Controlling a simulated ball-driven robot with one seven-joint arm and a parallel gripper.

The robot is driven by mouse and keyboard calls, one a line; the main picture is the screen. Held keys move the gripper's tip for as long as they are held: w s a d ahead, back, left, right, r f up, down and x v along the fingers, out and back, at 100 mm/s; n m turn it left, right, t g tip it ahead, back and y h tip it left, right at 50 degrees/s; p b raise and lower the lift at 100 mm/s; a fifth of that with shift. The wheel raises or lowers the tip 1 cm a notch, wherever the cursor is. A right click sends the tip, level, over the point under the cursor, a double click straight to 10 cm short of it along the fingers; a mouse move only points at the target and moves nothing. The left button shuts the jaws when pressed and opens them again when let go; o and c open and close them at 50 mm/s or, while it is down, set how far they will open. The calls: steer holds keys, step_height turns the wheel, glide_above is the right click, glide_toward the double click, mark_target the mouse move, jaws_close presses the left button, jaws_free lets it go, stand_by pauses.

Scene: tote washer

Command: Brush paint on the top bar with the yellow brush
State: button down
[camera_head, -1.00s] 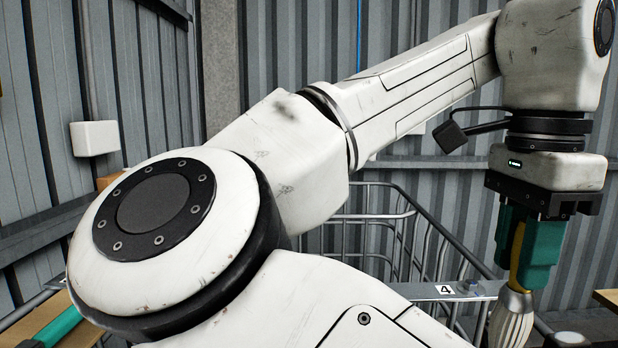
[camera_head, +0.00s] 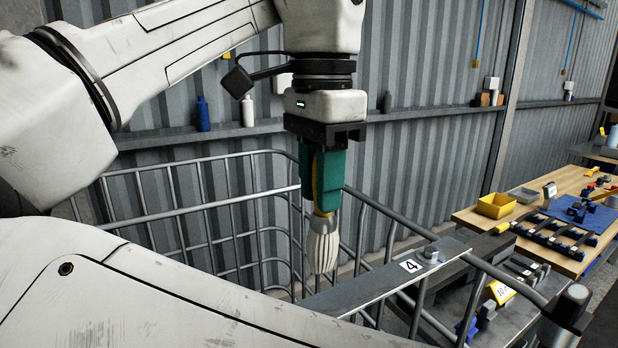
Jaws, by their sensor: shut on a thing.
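My gripper (camera_head: 327,172) has green fingers and points straight down. It is shut on a brush whose yellow handle (camera_head: 317,190) shows between the fingers. The brush (camera_head: 322,248) has a grey metal collar and pale bristles that hang downward. A flat grey top bar (camera_head: 365,288) with a "4" label runs along the top of a tubular metal cage. In the picture the bristles end just above the left part of the bar; I cannot tell whether they touch it. No paint on the bar can be made out.
The tubular cage (camera_head: 210,205) stands behind and below the brush. A small grey cylinder (camera_head: 431,253) sits on the bar beside the label. At right a wooden workbench (camera_head: 462,217) holds a yellow bin (camera_head: 496,205) and tools. A wall ledge holds bottles.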

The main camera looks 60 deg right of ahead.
mark_target(321, 229)
steer(key=shift+r, duration=0.1)
steer(key=shift+r+p, duration=0.2)
steer(key=shift+p, duration=0.6)
steer(key=shift+f+b, duration=1.35)
steer(key=shift+f, duration=2.1)
steer(key=shift+f+b, duration=0.4)
steer(key=shift+f, duration=0.8)
steer(key=shift+s+d, duration=0.1)
steer(key=s+d+p, duration=0.4)
steer(key=s+d, duration=0.2)
steer(key=d, duration=0.3)
steer(key=shift+s+d, duration=0.2)
steer(key=shift+d, duration=0.05)
steer(key=shift+w+d+p, duration=0.4)
steer(key=shift+w+p, duration=0.05)
steer(key=shift+w, duration=0.15)
steer(key=shift+a, duration=0.1)
